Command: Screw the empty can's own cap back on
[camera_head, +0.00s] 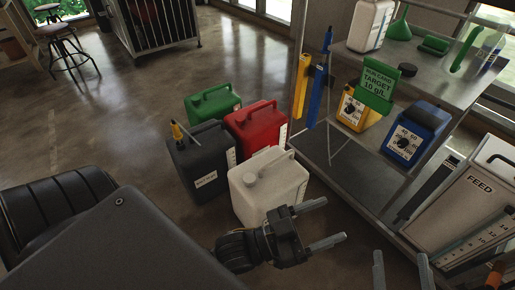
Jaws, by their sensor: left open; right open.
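Several jerry cans stand upright on the floor: a green can (212,104), a red can (257,126), a dark grey can (203,168) and a white can (268,192). I cannot tell which is empty. The white can has a pale round cap or neck (250,180) on top. My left gripper (319,223) is open and empty, just right of and in front of the white can. My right gripper (401,263) is open at the bottom edge, partly cut off.
A feed bin (478,203) stands at right. Open floor lies behind the cans.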

